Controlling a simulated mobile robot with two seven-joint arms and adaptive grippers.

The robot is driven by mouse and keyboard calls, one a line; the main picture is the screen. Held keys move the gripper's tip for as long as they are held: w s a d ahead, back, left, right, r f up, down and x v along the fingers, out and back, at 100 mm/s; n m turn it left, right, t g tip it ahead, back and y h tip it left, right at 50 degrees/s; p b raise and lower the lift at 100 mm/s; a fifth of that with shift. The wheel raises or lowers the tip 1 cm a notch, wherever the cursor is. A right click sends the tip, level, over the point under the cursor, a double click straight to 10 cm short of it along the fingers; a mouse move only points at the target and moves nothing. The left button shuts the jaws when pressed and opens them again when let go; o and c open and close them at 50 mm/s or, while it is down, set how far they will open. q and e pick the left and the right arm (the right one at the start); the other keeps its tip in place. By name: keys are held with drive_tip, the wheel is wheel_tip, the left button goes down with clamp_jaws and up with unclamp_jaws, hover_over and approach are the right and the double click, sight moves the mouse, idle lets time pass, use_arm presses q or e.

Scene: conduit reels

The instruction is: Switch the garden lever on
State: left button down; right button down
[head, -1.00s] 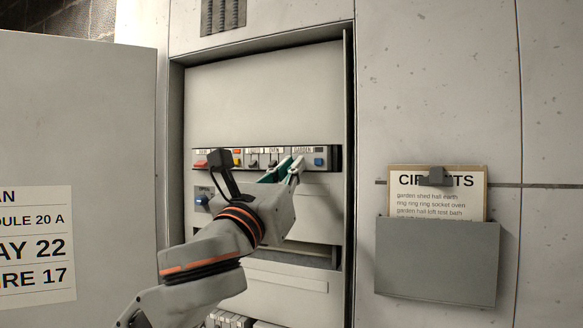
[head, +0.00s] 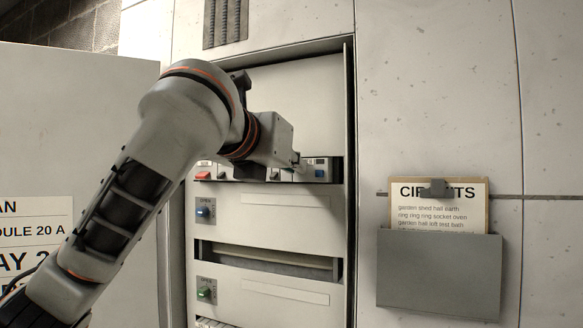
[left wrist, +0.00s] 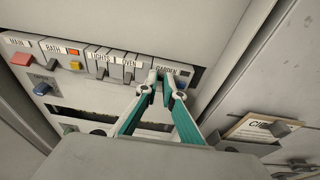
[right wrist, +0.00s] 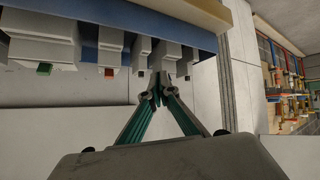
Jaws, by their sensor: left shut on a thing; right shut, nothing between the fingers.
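The breaker row (left wrist: 115,62) shows in the left wrist view with labels MAIN, BATH, LIGHTS, OVEN and GARDEN. The garden module (left wrist: 172,71) is at its right end. My left gripper (left wrist: 166,92) has its fingertips at the garden module, shut on what appears to be its lever. The lever is mostly hidden by the fingertips. In the head view my left wrist covers most of the row, and a blue button (head: 320,173) shows just right of the fingertips. My right gripper (right wrist: 158,90) is shut and empty, away from the panel, below a row of grey blocks.
The cabinet door (head: 70,120) stands open at left. Lower panels carry a blue knob (head: 205,212) and a green knob (head: 206,293). A grey holder (head: 438,272) with a CIRCUITS clipboard (head: 440,204) hangs at right. The dark LIGHTS and OVEN levers (left wrist: 128,77) sit close left of my fingers.

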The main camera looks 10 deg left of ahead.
use_arm(q)
drive_tip(key=shift+r, duration=0.15)
idle(0.3)
drive_tip(key=c, duration=2.4)
unclamp_jaws()
drive_tip(key=shift+w, duration=0.1)
drive_tip(key=shift+c, duration=0.2)
drive_tip(key=v, duration=1.2)
